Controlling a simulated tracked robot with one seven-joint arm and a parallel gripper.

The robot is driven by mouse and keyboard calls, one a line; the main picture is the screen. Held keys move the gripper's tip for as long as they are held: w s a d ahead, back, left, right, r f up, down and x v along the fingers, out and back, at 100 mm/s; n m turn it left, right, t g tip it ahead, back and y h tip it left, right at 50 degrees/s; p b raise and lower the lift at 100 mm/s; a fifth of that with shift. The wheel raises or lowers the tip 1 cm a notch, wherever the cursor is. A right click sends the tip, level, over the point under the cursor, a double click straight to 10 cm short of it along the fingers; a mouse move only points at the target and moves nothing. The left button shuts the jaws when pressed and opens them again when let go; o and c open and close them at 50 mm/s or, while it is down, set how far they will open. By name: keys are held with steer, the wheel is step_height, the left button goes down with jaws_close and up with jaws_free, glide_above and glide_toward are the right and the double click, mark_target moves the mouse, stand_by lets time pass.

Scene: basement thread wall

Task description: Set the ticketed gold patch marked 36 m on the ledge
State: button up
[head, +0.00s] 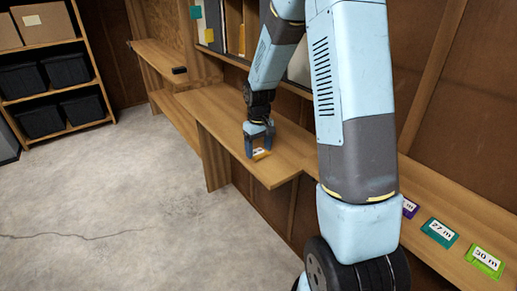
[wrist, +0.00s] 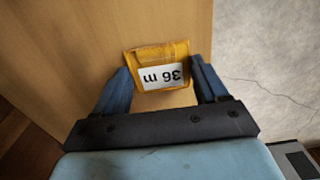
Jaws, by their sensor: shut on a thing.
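The gold patch (wrist: 152,52) carries a white ticket reading 36 m, upside down in the wrist view. It also shows in the head view (head: 261,155), small, between the blue fingers. My gripper (wrist: 160,72) is shut on it, one finger at each side. In the head view my gripper (head: 259,150) points down over the wooden ledge (head: 275,173), near its front edge. The patch is over or on the ledge; I cannot tell if it touches the wood.
A teal patch marked 27 m (head: 440,232), a green patch marked 30 m (head: 485,262) and a partly hidden purple patch (head: 409,207) lie on the lower shelf at right. A small black object (head: 179,70) sits on the far shelf. Concrete floor at left is clear.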

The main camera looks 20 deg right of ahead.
mark_target(259, 153)
steer(key=shift+f, duration=0.2)
steer(key=o, duration=1)
step_height(259, 153, up, 12)
steer(key=s+r+m+t, duration=0.2)
steer(key=s+r+t, duration=0.1)
steer(key=s+r, duration=0.9)
steer(key=s+r+m+t, duration=0.1)
steer(key=s+r+t, duration=0.1)
steer(key=s, duration=1.4)
steer(key=shift+s+d+r+m+t, duration=0.2)
steer(key=shift+r+m+t, duration=0.1)
steer(key=shift+r, duration=0.35)
